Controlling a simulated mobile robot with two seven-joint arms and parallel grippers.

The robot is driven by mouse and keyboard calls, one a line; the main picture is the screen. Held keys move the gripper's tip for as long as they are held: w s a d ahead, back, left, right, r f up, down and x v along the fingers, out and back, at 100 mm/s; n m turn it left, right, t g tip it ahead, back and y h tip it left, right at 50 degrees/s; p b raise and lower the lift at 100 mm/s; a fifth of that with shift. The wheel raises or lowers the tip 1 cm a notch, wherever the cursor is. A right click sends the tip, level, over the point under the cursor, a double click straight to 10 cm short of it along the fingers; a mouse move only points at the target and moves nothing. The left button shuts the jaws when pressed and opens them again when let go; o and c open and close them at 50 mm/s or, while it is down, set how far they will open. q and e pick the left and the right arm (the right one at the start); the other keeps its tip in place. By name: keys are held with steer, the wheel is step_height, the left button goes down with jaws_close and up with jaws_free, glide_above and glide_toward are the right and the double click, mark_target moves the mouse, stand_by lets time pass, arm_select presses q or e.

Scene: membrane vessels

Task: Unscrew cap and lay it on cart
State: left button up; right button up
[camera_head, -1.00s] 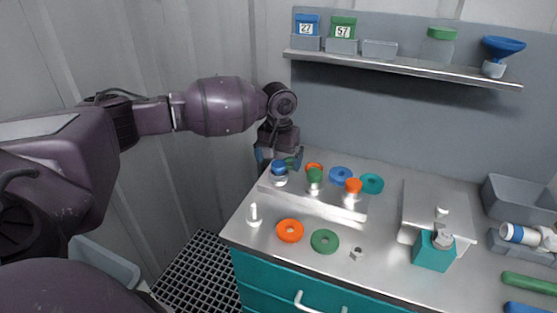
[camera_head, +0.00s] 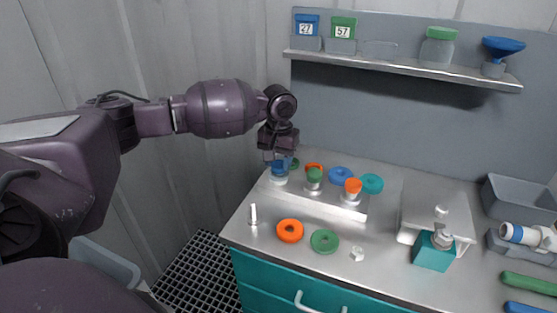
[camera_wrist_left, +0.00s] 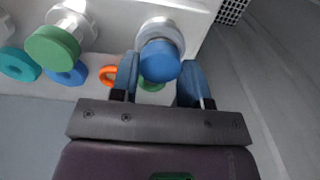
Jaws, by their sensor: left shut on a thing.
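A metal-topped cart (camera_head: 390,255) with teal drawers carries a raised rack (camera_head: 330,203) with three capped vessels. My left gripper (camera_head: 280,162) points down at the leftmost vessel (camera_head: 280,180) and is shut on its blue cap (camera_wrist_left: 160,62). In the left wrist view its blue fingers (camera_wrist_left: 158,82) stand on both sides of the cap, and the cap sits over the clear vessel. A green cap (camera_head: 315,174) and an orange cap (camera_head: 353,185) top the other two vessels. The fingers partly hide the blue cap in the head view. My right gripper is not in view.
An orange ring (camera_head: 290,230) and a green ring (camera_head: 324,241) lie on the front of the cart, near a small upright white piece (camera_head: 253,214). A blue ring (camera_head: 341,174) and a teal ring (camera_head: 372,183) lie behind the rack. A teal block (camera_head: 433,254) stands at right.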

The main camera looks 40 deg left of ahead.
arm_select(q)
steer(key=r+n+p, duration=0.1)
steer(key=n+p, duration=0.1)
steer(key=p, duration=0.1)
steer(key=shift+f+n+p, duration=0.25)
steer(key=shift+n+p, duration=0.3)
steer(key=shift+n, duration=0.15)
steer(key=shift+n+p, duration=0.4)
steer(key=shift+p, duration=0.05)
steer(key=n+p, duration=0.2)
steer(key=p, duration=0.1)
steer(key=shift+n+p, duration=0.4)
steer(key=n+p, duration=0.1)
steer(key=p, duration=0.2)
steer(key=shift+n, duration=0.4)
steer(key=n+p, duration=0.1)
steer(key=p, duration=0.2)
steer(key=shift+n, duration=0.4)
steer(key=shift+f+n, duration=0.2)
steer(key=shift+n, duration=1.4)
steer(key=n, duration=0.6)
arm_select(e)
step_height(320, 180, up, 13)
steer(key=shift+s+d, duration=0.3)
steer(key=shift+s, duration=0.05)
